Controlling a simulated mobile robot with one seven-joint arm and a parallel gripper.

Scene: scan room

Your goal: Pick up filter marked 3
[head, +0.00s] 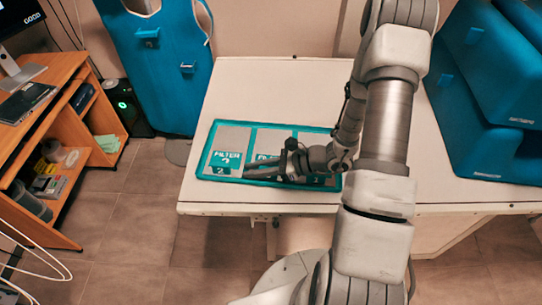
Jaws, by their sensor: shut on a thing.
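A teal-framed tray (238,123) lies flat near the front edge of the white table, with grey panels side by side. The left panel (228,140) has a teal label reading "FILTER" with a numeral that looks like a 2. A second "FILTER" label (265,157) is partly covered by my gripper. My gripper (250,172) reaches in from the right, low over the front of the tray, its fingers pointing left. It is shut on a filter, which is mostly hidden; its number cannot be read. My arm covers the tray's right part.
The white table (270,85) is clear behind the tray. Large blue padded blocks (480,90) stand on the right. A blue apron-like garment (160,70) hangs behind on the left. An orange desk (50,120) with shelves stands at the far left.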

